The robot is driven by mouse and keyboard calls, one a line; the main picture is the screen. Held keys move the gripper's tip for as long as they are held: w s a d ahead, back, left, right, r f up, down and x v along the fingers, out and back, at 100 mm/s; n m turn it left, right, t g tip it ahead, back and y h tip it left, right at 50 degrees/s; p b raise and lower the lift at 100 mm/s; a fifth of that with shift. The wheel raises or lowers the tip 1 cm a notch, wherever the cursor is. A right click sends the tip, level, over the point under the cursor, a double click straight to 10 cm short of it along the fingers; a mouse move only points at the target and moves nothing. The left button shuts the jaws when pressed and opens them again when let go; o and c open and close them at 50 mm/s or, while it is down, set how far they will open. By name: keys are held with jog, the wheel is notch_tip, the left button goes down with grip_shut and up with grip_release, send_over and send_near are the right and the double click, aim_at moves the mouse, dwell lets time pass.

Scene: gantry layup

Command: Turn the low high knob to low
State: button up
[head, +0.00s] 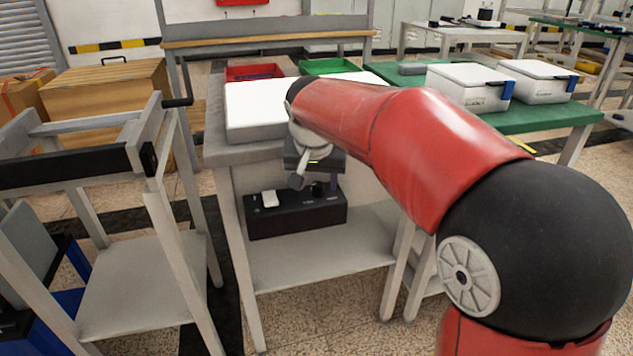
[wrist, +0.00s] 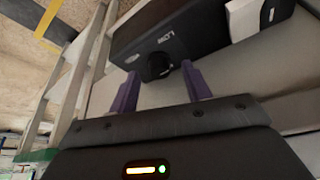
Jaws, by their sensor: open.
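The low high knob (wrist: 156,66) is a round black knob on the front of a black box (wrist: 202,28). Printed labels lie near it in the wrist view, one seeming to read LOW; which way the knob points is too dark to tell. In the head view the knob (head: 318,188) shows small on the box (head: 296,218), under my gripper (head: 318,172). In the wrist view my gripper (wrist: 160,72) is open, its two purple fingers spread on either side of the knob. I cannot tell whether either finger touches it.
The box sits on the lower shelf (head: 320,255) of a grey bench, beneath its top (head: 238,152). A white part (head: 270,198) is on the box left of the knob. A grey frame cart (head: 150,270) stands at left. The shelf in front of the box is clear.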

jog(key=shift+w+f, duration=0.15)
jog(key=shift+f, duration=0.3)
jog(key=c, duration=1)
jog(key=shift+n, duration=0.4)
jog(key=n, duration=0.2)
jog(key=n+y+p, duration=0.1)
jog(key=shift+d+r+n+y, duration=0.1)
jog(key=shift+d+n+y, duration=0.1)
jog(key=shift+n+y, duration=0.15)
jog(key=shift+n+g+y, duration=0.4)
jog(key=shift+n+y, duration=0.35)
jog(key=shift+n, duration=1.4)
